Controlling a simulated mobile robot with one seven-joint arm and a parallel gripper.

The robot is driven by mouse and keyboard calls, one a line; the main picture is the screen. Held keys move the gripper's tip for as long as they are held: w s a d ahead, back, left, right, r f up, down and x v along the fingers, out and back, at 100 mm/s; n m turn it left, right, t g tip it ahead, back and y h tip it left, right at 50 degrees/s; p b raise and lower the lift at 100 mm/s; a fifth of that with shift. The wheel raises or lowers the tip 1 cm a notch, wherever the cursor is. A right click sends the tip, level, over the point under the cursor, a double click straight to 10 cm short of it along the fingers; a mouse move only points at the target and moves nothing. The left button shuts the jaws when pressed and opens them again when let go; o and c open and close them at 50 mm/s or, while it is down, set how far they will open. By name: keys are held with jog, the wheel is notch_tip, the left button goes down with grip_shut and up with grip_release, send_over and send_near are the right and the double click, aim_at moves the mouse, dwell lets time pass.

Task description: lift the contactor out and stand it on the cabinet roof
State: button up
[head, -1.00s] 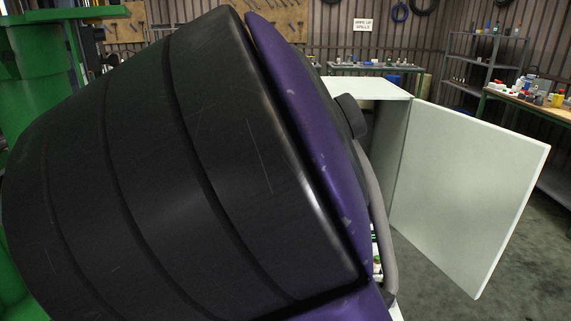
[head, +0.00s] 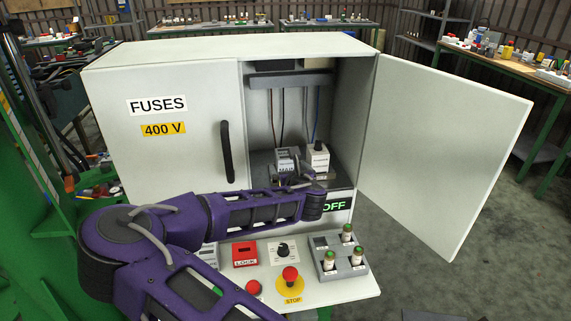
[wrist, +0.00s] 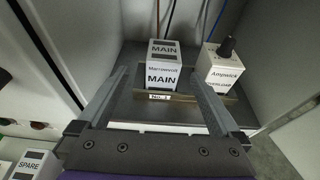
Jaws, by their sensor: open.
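The contactor appears to be the white block labelled MAIN (wrist: 163,68), on a grey shelf inside the open right bay of the cabinet. In the head view it is the grey-white block (head: 287,160), partly hidden by my arm. My gripper (wrist: 161,74) is open. In the wrist view its two fingers reach forward on the left and right of the block, with gaps visible on both sides. A NO. 1 label shows at the block's foot. The cabinet roof (head: 230,48) is flat and bare.
An Ampwick overload block (wrist: 221,68) with a black knob stands just right of the contactor. The cabinet door (head: 445,150) is swung open to the right. Wires hang behind the blocks. A SPARE block (wrist: 34,164) and a control panel (head: 330,292) are below, outside the bay.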

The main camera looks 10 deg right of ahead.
aim_at(285, 161)
jog(key=x, duration=0.8)
jog(key=shift+w+f, duration=0.15)
jog(key=shift+d+f+x, duration=0.1)
jog(key=shift+d+x, duration=0.05)
jog(key=shift+x, duration=1.2)
jog(key=shift+d+f+x, duration=0.1)
jog(key=shift+d+x, duration=0.05)
jog(key=shift+x, duration=1.15)
grip_shut()
